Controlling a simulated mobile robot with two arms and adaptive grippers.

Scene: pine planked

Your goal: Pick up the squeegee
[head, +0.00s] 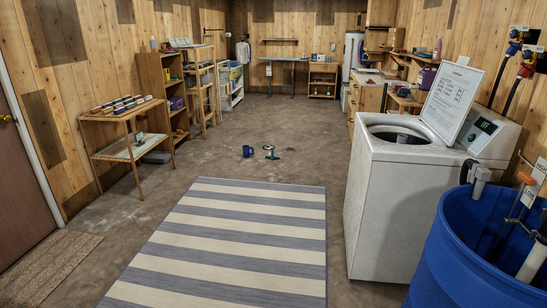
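I cannot pick out a squeegee for certain. A small green and dark object (271,153) with a pale round part lies on the floor beyond the striped rug; it is too small to identify. A blue barrel (470,255) at the lower right holds long items, among them a stick with an orange top (525,179) and a thick white tube (532,262). Their lower ends are hidden inside the barrel. Neither of my grippers shows in the head view.
A blue mug-like object (248,151) lies on the floor. A striped rug (235,225) covers the near floor. A white washing machine (385,200) with its lid up stands right, beside the barrel. Wooden shelves (125,125) line the left wall. The middle floor is mostly clear.

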